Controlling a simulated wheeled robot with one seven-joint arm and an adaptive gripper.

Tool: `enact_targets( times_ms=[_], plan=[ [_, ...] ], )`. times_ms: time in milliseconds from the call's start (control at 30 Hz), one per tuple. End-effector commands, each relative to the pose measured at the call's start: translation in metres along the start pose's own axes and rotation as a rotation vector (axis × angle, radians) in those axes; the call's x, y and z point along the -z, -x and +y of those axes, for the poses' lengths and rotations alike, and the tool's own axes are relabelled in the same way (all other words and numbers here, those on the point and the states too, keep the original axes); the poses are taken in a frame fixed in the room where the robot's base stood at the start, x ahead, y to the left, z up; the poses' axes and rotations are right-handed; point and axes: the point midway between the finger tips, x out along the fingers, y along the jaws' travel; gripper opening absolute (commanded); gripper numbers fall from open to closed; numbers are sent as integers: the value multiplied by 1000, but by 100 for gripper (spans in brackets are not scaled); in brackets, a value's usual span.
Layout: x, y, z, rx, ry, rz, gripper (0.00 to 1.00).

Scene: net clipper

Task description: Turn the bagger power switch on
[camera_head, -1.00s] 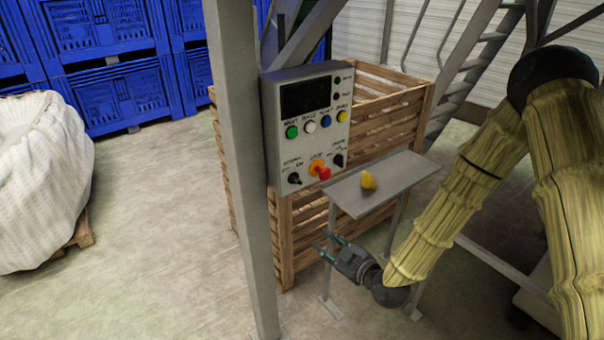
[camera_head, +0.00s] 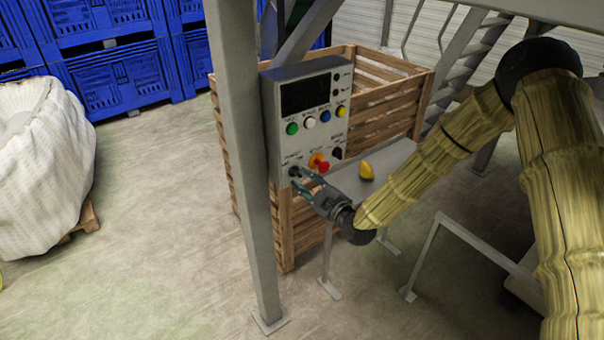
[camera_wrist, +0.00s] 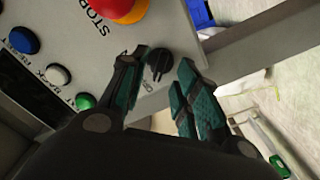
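The control panel (camera_head: 300,105) is a grey box on a steel post with a dark display, coloured buttons and black rotary switches. The black switch (camera_head: 294,171) at its lower left also shows in the wrist view (camera_wrist: 158,60), with lettering beside it. My gripper (camera_head: 301,181) is at the panel's lower left corner. In the wrist view my gripper (camera_wrist: 163,65) is open, with one green-padded finger on each side of the switch. I cannot tell whether the fingers touch it. The exact switch position is hard to read.
A red emergency stop on a yellow base (camera_head: 319,163) sits just right of the switch, with a second black switch (camera_head: 337,153) beyond. A small shelf (camera_head: 395,158) holds a yellow object (camera_head: 366,172). A wooden crate (camera_head: 385,110) stands behind the panel.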

Motion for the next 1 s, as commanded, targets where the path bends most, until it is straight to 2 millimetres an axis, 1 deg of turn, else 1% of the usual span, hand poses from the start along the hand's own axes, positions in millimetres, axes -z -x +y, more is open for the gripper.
enact_targets(
  times_ms=[100, 200, 333, 567, 667, 733, 767, 1000],
  plan=[
    [1, -12, 0, 1, -1, 0, 31],
    [1, -19, 0, 0, 0, 0, 31],
    [0, -22, 0, 1, 0, 0, 31],
    [0, -22, -1, 1, -1, 0, 31],
    [0, -22, 0, 1, -1, 0, 15],
    [0, -22, 0, 1, -1, 0, 2],
    [0, -22, 0, 1, -1, 0, 0],
    [-1, -22, -1, 0, -4, 0, 0]
  ],
)
